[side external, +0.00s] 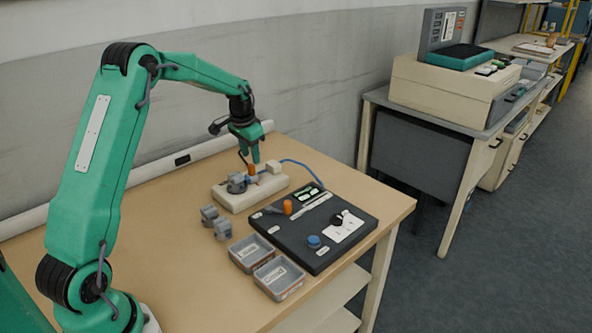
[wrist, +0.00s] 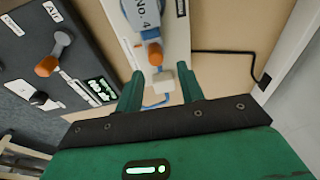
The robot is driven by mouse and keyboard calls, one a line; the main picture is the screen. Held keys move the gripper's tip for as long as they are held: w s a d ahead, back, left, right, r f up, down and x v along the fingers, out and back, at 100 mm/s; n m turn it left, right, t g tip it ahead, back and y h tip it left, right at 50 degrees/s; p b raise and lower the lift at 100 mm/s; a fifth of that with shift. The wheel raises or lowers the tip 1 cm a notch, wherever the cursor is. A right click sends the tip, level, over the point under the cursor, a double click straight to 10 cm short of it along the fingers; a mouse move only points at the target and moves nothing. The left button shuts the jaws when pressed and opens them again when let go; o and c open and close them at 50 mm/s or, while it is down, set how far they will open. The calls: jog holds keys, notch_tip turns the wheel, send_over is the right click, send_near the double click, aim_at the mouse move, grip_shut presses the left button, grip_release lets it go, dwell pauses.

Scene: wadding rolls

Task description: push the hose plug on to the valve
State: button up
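The grey valve (side external: 237,184) stands on a long beige base (side external: 232,201) by the wall; in the wrist view the valve (wrist: 143,14) is marked "NO. 4". An orange piece (wrist: 155,54) sits at its near end. A pale block (side external: 273,167) with the blue hose (side external: 303,168) at it, seemingly the hose plug, is beside the orange piece, apart from the valve body. My gripper (side external: 253,160) points down above this end of the base. In the wrist view its fingers (wrist: 162,74) are apart, with the pale block (wrist: 162,81) showing between them and gaps at both sides.
A black panel (side external: 329,252) with an orange lever (side external: 288,207), a blue button (side external: 314,241) and a black knob lies in front. Two labelled trays (side external: 251,253) (side external: 279,277) and grey fittings (side external: 222,228) are nearby. The wall is close behind; bare tabletop (side external: 375,200) lies right.

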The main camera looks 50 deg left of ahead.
jog(key=shift+r, duration=1)
jog(key=shift+s+d+r, duration=0.15)
jog(key=shift+d+r, duration=0.25)
jog(key=s+d+r+t, duration=0.2)
jog(key=s+d+r, duration=1)
jog(key=d, duration=0.2)
jog(key=s+d, duration=0.4)
jog(key=s, duration=0.4)
jog(key=s+d+f+t+h, duration=0.1)
jog(key=s+d, duration=0.4)
jog(key=s, duration=0.3)
jog(key=shift+s+f+t, duration=0.2)
jog(key=shift+f+t, duration=0.05)
jog(key=shift+t, duration=0.05)
jog(key=shift+o, duration=0.2)
jog(key=shift+d, duration=0.1)
dwell(1.2)
